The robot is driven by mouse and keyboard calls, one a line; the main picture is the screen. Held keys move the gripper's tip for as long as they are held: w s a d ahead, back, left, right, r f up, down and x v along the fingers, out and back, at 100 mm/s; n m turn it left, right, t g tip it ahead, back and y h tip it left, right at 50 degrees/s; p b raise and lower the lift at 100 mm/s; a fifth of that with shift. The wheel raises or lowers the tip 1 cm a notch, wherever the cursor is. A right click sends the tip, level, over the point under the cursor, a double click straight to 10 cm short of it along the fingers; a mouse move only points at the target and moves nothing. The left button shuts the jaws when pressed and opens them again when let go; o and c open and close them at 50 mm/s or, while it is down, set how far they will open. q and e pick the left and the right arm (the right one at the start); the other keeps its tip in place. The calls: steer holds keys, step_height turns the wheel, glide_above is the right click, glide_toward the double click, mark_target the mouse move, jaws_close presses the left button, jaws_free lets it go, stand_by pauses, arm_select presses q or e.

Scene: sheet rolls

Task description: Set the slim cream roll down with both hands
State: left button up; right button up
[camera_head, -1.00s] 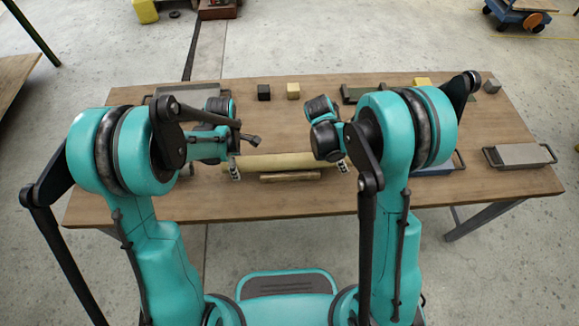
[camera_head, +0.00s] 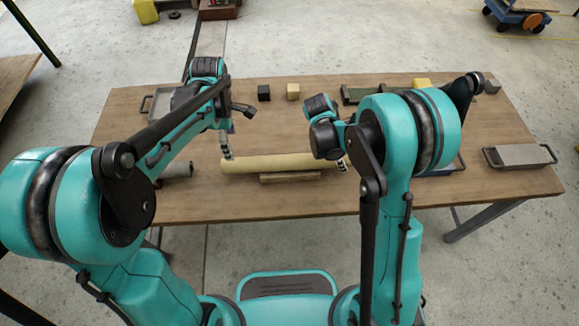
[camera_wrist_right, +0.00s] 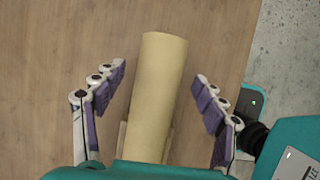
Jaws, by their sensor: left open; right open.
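My right gripper (camera_head: 342,164) is open at the right end. In the right wrist view the roll (camera_wrist_right: 157,90) lies between the spread fingers of the right gripper (camera_wrist_right: 162,85), with gaps on both sides. The right end of the roll is partly hidden in the head view.
A grey roll (camera_head: 178,170) lies to the left, partly behind my left arm. Small black (camera_head: 264,92) and cream (camera_head: 293,91) blocks stand at the back. A grey tray (camera_head: 520,154) sits at the right. The table's front strip (camera_head: 270,203) is clear.

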steer(key=v, duration=1.1)
steer(key=shift+a, duration=0.1)
arm_select(q)
steer(key=s+a+r+m+t, duration=0.2)
steer(key=s+r+m+t, duration=0.1)
steer(key=s+m, duration=0.4)
steer(key=s+a+r+m+t, duration=0.2)
steer(key=s+r+m+t, duration=0.1)
steer(key=s+m, duration=0.5)
steer(key=m+t, duration=0.1)
steer(key=m, duration=0.2)
steer(key=shift+s+a+r, duration=0.15)
steer(key=shift+s+a, duration=0.05)
steer(key=shift+s, duration=0.1)
arm_select(e)
steer(key=s+d+r+m+t+y, duration=0.1)
steer(key=s+r+m+t+y, duration=0.1)
steer(key=s+m, duration=0.5)
steer(key=s+r+m+t+y, duration=0.2)
steer(key=s+r+m+t, duration=0.3)
steer(key=s+m, duration=0.3)
steer(key=m, duration=0.3)
steer(key=shift+s+d, duration=0.3)
steer(key=shift+d, duration=0.05)
